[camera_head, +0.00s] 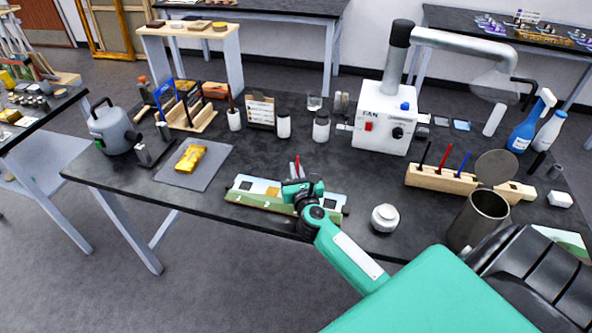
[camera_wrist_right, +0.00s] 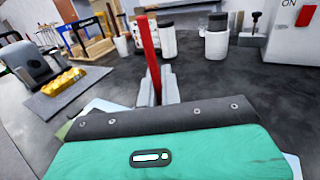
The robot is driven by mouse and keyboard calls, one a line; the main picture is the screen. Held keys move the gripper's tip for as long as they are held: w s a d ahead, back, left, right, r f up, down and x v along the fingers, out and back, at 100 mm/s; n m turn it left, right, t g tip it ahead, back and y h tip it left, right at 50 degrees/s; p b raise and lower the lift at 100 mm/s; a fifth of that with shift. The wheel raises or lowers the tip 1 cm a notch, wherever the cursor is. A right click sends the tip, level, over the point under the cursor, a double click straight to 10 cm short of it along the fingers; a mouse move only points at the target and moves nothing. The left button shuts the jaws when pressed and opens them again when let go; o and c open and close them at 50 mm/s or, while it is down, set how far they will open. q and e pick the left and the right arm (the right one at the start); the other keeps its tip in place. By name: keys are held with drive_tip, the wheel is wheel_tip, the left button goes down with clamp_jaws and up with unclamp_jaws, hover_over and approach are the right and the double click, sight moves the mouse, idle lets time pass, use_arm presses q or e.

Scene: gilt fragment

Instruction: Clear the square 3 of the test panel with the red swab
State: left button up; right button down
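The red swab (camera_wrist_right: 150,50) stands upright between the grey fingers of my right gripper (camera_wrist_right: 156,88) in the wrist view. Its red tip also shows above the gripper (camera_head: 302,190) in the head view; its lower end is hidden. The test panel (camera_head: 262,205), a flat board with painted squares, lies at the table's front edge under my right gripper. The gripper and wrist cover its middle and right part. I cannot tell which square is 3, nor whether the swab touches the panel. My left gripper is not in view.
A wooden block (camera_head: 425,178) with coloured sticks, a metal can (camera_head: 480,220) with a raised lid, and a white round jar (camera_head: 385,217) stand to the right. A white fan box (camera_head: 383,118) is behind. A grey mat (camera_head: 208,175) with a gold fragment (camera_head: 190,158) lies left.

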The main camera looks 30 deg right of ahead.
drive_tip(key=shift+f+b, duration=0.35)
drive_tip(key=shift+f, duration=0.1)
idle(0.5)
drive_tip(key=shift+s+d, duration=0.1)
drive_tip(key=shift+s+d, duration=0.75)
drive_tip(key=shift+s, duration=0.15)
drive_tip(key=shift+w+a+p, duration=0.3)
drive_tip(key=shift+w+a, duration=0.6)
drive_tip(key=shift+w, duration=0.05)
drive_tip(key=shift+s+d, duration=0.1)
